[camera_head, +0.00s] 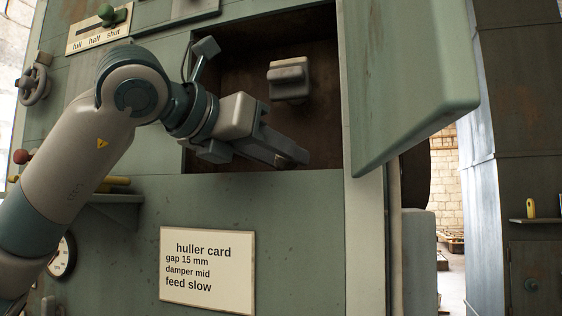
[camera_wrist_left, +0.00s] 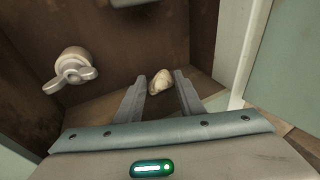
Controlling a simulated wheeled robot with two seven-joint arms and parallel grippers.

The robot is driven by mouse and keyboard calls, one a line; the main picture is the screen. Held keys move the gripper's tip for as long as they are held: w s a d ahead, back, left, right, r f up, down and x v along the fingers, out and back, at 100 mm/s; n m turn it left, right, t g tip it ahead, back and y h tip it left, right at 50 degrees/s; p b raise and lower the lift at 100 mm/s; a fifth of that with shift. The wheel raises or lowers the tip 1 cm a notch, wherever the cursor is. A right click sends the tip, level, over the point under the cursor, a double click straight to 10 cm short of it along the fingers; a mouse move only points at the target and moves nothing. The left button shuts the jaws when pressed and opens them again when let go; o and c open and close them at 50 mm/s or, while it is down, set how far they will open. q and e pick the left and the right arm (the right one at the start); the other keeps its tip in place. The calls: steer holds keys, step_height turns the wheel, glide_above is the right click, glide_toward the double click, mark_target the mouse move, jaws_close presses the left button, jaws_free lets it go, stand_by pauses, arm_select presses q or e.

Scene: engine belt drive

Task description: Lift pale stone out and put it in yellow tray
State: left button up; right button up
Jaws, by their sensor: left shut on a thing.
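The pale stone (camera_wrist_left: 161,83) is a small cream lump between the fingertips of my left gripper (camera_wrist_left: 160,84) in the left wrist view. The gripper is shut on it, inside the open brown-lined recess. In the head view, my left gripper (camera_head: 292,158) reaches into the lower part of this recess, and the stone is hard to make out. A yellow edge (camera_head: 119,181) shows on a shelf at the left, mostly behind my left arm; it may be the yellow tray. My right gripper is not in view.
The recess has an open green door (camera_head: 411,80) on its right. A grey block-like fitting (camera_head: 289,80) is on its back wall. A wing-nut knob (camera_wrist_left: 72,70) is left of the fingers in the wrist view. A green shelf (camera_head: 118,198) juts out below my arm.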

mark_target(280, 159)
arm_select(q)
steer(key=shift+s+r+b, duration=0.1)
steer(key=shift+s+b, duration=0.05)
steer(key=shift+b, duration=0.15)
step_height(280, 159, up, 6)
steer(key=shift+r+b, duration=0.1)
steer(key=shift+b, duration=0.9)
arm_select(e)
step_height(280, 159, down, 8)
steer(key=b, duration=0.5)
arm_select(q)
steer(key=s+a+b, duration=0.1)
steer(key=s+a, duration=0.2)
steer(key=s, duration=0.6)
steer(key=s+a+b, duration=0.2)
steer(key=s+a, duration=0.1)
steer(key=s, duration=0.6)
steer(key=shift+s+r, duration=0.15)
steer(key=shift+s, duration=0.2)
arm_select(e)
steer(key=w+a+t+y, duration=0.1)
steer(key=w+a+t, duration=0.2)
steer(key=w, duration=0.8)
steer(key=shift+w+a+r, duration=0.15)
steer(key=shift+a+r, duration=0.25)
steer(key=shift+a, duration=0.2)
arm_select(q)
steer(key=shift+w, duration=0.15)
